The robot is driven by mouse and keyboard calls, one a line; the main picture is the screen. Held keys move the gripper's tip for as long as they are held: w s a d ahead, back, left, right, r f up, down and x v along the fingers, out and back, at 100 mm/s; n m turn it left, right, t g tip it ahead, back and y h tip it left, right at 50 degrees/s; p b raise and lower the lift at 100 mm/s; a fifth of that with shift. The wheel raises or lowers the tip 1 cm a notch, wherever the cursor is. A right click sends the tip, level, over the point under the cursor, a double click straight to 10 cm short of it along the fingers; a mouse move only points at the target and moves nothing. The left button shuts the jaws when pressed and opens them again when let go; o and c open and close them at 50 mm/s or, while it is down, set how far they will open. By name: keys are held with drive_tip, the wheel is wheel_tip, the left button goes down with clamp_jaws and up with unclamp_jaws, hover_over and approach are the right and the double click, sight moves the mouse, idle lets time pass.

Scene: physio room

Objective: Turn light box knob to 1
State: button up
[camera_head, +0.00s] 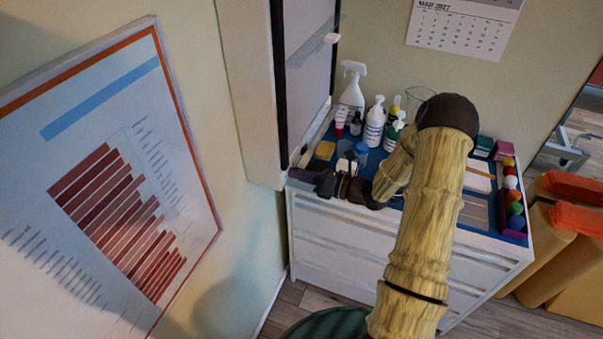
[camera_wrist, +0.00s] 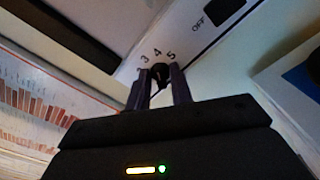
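The light box (camera_head: 250,95) is a tall pale panel on the wall in the head view. Its lower edge also shows in the wrist view (camera_wrist: 142,58), with the numbers 3, 4 and 5 and the word OFF printed on it. The small black knob (camera_wrist: 160,73) is below the 4. My gripper (camera_wrist: 160,80) has one dark finger on each side of the knob, close against it. The knob's pointer is not clear, and the number 1 is not visible. In the head view my gripper (camera_head: 334,183) is by the light box's lower end; the knob is hidden there.
A white drawer cabinet (camera_head: 340,243) stands beneath my arm. Its blue top holds a spray bottle (camera_head: 352,88), several smaller bottles and a purple tray (camera_head: 513,232) of coloured balls. A chart poster (camera_head: 170,90) hangs at left. A black switch (camera_wrist: 220,9) is beside OFF.

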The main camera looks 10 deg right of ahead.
clamp_jaws()
drive_tip(key=shift+n, duration=0.4)
drive_tip(key=n+b, duration=1.4)
drive_tip(key=b, duration=0.1)
drive_tip(key=n+b, duration=0.7)
drive_tip(key=n, duration=0.1)
drive_tip(key=shift+s+a+f, duration=0.1)
drive_tip(key=shift+s+f, duration=0.1)
drive_tip(key=shift+f, duration=0.05)
drive_tip(key=shift+r, duration=0.1)
